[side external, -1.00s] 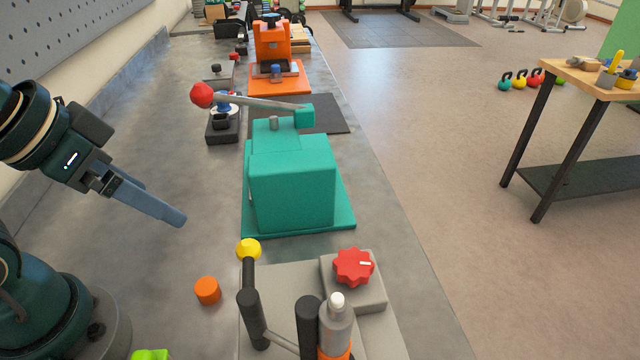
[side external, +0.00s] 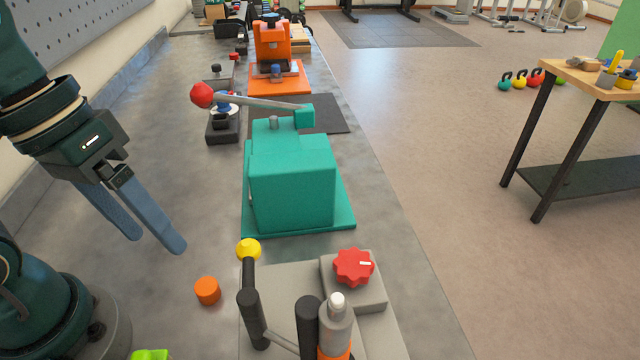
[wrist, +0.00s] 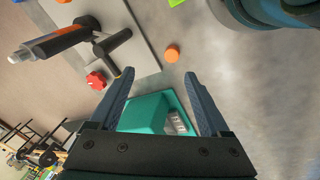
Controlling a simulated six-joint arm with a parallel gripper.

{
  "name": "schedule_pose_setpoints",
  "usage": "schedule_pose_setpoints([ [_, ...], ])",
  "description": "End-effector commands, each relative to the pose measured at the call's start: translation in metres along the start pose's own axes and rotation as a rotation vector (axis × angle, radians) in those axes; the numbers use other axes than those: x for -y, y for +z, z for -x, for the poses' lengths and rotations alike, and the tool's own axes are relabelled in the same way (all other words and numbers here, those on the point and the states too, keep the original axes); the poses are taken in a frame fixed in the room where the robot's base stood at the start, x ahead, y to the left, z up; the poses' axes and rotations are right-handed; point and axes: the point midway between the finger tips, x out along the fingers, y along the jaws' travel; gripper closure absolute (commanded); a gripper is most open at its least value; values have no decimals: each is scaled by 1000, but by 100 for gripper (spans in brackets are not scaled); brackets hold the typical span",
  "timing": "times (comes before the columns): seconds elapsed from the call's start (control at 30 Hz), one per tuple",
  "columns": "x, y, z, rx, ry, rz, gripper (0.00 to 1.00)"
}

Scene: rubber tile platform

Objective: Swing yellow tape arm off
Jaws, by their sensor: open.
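A yellow ball knob (side external: 248,249) tops a dark upright lever (side external: 250,300) on the grey fixture (side external: 285,275) at the bottom of the side view. No tape is clearly recognisable. The fixture also carries a red star knob (side external: 353,267) and a grey cylinder with a white tip and orange band (side external: 337,325). My gripper (side external: 157,242) is open and empty, pointing down, left of the teal machine and apart from the yellow knob.
A teal machine (side external: 290,190) with a red-balled lever (side external: 202,95) stands beyond the fixture. An orange cylinder (side external: 207,290) lies left of the fixture, with a bright green item (side external: 150,354) near the front edge. An orange machine (side external: 272,45) is farther back. The bench between gripper and teal machine is clear.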

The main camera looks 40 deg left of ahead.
Motion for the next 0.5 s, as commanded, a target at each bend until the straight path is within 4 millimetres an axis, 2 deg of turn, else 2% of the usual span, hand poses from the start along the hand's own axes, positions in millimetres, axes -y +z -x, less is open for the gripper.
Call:
schedule_pose_setpoints([
  [0.23, -25, 6, -8, 399, 110, 297, 20],
  [0.5, -45, -13, -15, 801, 250, 627, 20],
])
